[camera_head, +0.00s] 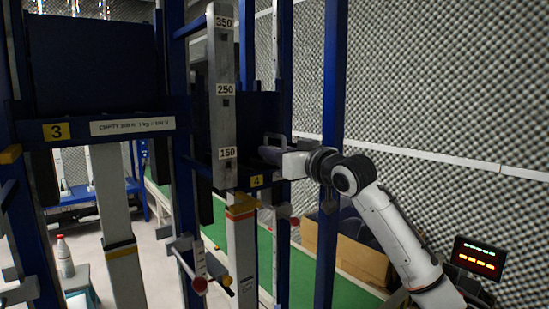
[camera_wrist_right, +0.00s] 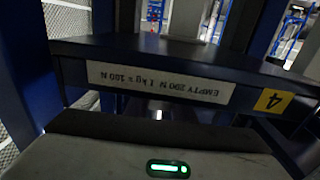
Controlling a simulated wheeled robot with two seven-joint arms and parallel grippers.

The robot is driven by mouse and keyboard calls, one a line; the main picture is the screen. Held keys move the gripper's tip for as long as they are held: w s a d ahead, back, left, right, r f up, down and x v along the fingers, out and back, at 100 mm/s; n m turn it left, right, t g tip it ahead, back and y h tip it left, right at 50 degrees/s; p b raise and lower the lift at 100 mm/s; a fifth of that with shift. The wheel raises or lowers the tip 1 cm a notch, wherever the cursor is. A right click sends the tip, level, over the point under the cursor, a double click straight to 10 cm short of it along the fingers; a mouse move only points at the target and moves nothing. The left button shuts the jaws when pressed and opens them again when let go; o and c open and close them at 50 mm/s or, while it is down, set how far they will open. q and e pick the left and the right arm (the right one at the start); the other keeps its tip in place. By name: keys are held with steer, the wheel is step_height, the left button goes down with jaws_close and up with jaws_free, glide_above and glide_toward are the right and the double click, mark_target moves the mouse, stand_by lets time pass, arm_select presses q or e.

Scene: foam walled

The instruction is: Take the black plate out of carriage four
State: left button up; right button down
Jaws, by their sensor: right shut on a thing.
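Carriage four (camera_head: 257,181) is the blue frame with a yellow 4 label, partly behind the grey scale bar. My right gripper (camera_head: 277,151) reaches in from the right, just above that label, and is shut on a dark thing, which I take to be the black plate (camera_head: 268,154). Most of the plate is hidden by the scale bar and the gripper. In the right wrist view, the carriage's front beam (camera_wrist_right: 160,85) appears upside down with its EMPTY label and yellow 4. A dark slab (camera_wrist_right: 150,127) lies close before the gripper body. My left gripper does not show clearly.
The upright scale bar (camera_head: 222,100), marked 150, 250 and 350, stands left of the gripper. A blue post (camera_head: 330,215) rises by the right arm. Carriage three (camera_head: 57,131) is at the left. A cardboard box (camera_head: 350,255) and a red-lit display (camera_head: 477,257) are at the right.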

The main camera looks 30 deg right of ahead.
steer(key=shift+r, duration=0.25)
